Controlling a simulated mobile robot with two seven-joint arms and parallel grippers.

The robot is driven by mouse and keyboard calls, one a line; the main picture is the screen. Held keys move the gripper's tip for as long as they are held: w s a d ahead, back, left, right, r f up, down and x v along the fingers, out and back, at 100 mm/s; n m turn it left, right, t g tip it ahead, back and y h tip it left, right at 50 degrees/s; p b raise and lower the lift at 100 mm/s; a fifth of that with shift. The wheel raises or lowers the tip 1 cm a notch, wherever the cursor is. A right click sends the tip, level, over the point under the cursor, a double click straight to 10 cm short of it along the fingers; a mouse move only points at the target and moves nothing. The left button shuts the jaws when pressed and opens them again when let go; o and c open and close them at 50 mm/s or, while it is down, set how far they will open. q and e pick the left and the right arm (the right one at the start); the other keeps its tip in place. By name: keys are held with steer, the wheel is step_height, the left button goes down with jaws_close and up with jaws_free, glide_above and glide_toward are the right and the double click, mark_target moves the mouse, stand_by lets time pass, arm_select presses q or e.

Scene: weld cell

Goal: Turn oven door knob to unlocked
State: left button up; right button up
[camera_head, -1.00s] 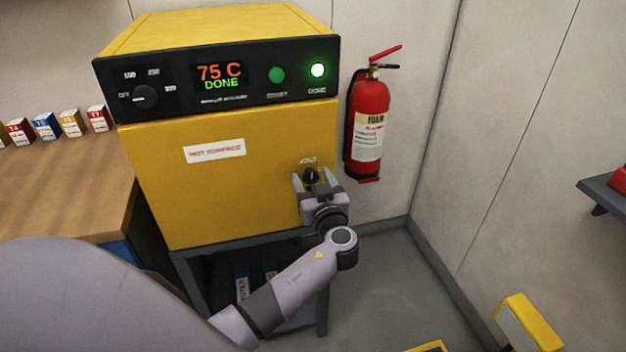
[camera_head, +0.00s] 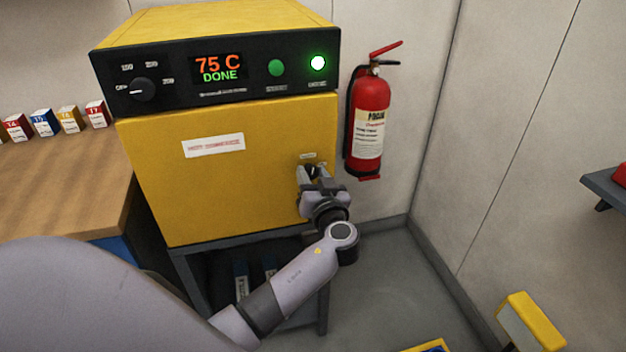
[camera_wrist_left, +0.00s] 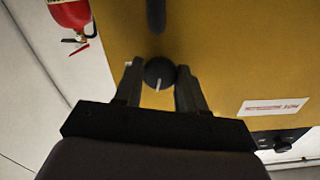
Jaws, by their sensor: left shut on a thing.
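The yellow oven (camera_head: 225,185) stands ahead with its door facing me. Its black round door knob (camera_head: 311,172) is on the right part of the door, partly hidden by my left gripper (camera_head: 314,174). In the left wrist view the knob (camera_wrist_left: 160,73) sits between the two fingers of my left gripper (camera_wrist_left: 160,82), which are shut on its sides. The knob's white pointer line points down and slightly left in that view. A dark door handle bar (camera_wrist_left: 156,15) shows beyond the knob. My right gripper is not in view.
The oven's display (camera_head: 217,68) reads 75 C DONE, with a lit light (camera_head: 318,63). A red fire extinguisher (camera_head: 368,125) hangs on the wall close right of the oven. A wooden bench (camera_head: 65,190) with small boxes stands left.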

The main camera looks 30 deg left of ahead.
arm_select(q)
steer(key=m+b, duration=0.1)
steer(key=m, duration=0.2)
steer(key=shift+m, duration=0.3)
steer(key=m, duration=0.3)
steer(key=shift+m, duration=0.3)
steer(key=m+p, duration=0.1)
steer(key=m, duration=0.2)
steer(key=shift+m, duration=0.4)
steer(key=shift+m+p, duration=0.7)
steer(key=shift+m, duration=1.4)
steer(key=o, duration=1)
steer(key=shift+o, duration=0.2)
